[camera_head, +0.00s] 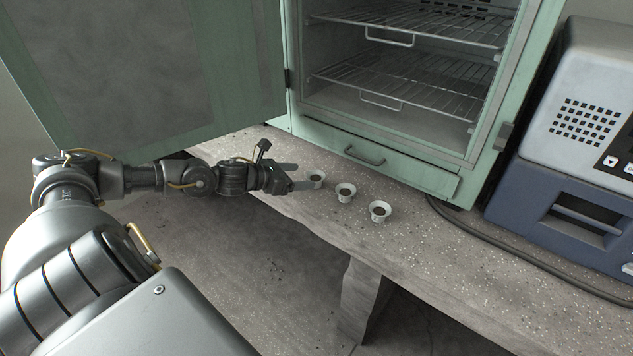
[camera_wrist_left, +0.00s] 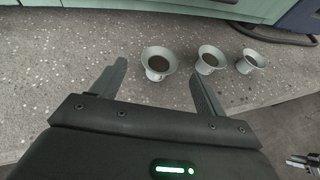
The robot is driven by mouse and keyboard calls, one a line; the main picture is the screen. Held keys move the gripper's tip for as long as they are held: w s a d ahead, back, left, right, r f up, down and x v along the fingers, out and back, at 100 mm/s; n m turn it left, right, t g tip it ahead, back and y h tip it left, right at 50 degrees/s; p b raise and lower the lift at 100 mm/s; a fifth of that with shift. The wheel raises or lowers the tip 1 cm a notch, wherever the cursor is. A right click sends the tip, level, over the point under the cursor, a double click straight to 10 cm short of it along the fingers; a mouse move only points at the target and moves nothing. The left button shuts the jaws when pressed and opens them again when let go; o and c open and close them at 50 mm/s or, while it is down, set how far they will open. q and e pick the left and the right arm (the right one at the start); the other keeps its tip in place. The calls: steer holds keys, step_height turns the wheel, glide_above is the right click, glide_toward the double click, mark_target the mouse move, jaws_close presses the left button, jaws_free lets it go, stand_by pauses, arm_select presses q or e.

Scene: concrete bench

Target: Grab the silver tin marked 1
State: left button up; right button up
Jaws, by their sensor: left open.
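Three small pale cups or tins with dark contents stand in a row on the concrete bench. The left one (camera_head: 316,179) is nearest my left gripper, the middle one (camera_head: 345,192) is beside it, and the right one (camera_head: 380,211) is farthest. No number can be read on any of them. My left gripper (camera_head: 296,177) is open and empty, its fingers pointing at the left tin. In the left wrist view the left tin (camera_wrist_left: 159,63) sits ahead, between the lines of the two fingers; the middle (camera_wrist_left: 210,60) and right (camera_wrist_left: 250,61) tins lie to the right.
A green cabinet (camera_head: 380,165) with wire shelves stands open behind the tins, its door (camera_head: 150,70) swung out left. A grey and blue machine (camera_head: 570,180) stands at right, with a black cable (camera_head: 500,252) along the bench (camera_head: 470,270). The bench's front edge is close to the tins.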

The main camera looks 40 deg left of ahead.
mark_target(320, 176)
arm_select(q)
steer(key=shift+w+d, duration=0.25)
steer(key=shift+w, duration=0.1)
steer(key=shift+f+x, duration=0.15)
steer(key=shift+x, duration=1.15)
steer(key=shift+f+x, duration=0.2)
steer(key=shift+x, duration=1.1)
steer(key=shift+s+a, duration=0.1)
steer(key=shift+a, duration=0.05)
steer(key=c, duration=1)
